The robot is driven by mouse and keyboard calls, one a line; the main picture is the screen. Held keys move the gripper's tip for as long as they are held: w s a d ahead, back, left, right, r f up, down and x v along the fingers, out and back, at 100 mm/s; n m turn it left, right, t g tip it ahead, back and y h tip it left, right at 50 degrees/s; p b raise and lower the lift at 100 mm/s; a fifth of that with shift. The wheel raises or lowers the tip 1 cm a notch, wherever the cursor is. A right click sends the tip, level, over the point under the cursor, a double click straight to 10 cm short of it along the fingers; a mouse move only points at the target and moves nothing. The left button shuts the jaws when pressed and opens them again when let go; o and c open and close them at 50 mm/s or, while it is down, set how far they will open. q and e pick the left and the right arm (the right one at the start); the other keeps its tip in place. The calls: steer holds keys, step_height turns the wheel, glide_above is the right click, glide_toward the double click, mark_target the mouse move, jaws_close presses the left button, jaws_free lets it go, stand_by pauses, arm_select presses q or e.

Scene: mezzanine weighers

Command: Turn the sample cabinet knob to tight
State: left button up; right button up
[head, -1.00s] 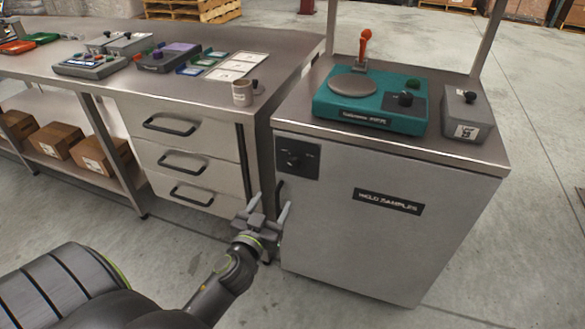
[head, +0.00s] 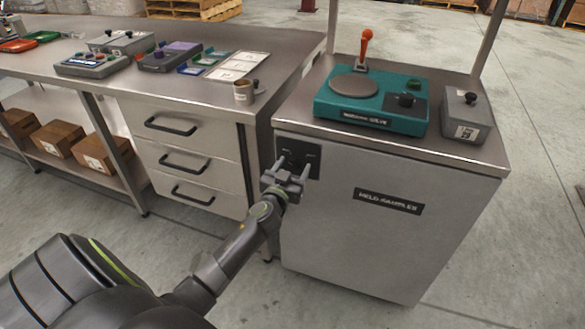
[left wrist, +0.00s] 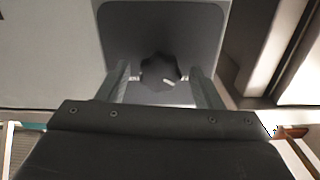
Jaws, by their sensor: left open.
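In the left wrist view the black lobed knob (left wrist: 158,70) with a pale mark sits on the plate, between and just beyond my open fingers. My left gripper (head: 286,172) is open in front of the plate; it also shows in the left wrist view (left wrist: 162,86). I cannot tell if the fingers touch the knob. My right gripper is not in view.
A teal scale (head: 372,118) with an orange-topped lever and a grey box (head: 468,118) with a black knob stand on the cabinet top. A steel bench (head: 120,88) with drawers stands to the left, a cup (head: 243,93) near its corner. The floor in front is clear.

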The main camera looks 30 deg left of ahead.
arm_select(q)
steer(key=c, duration=1)
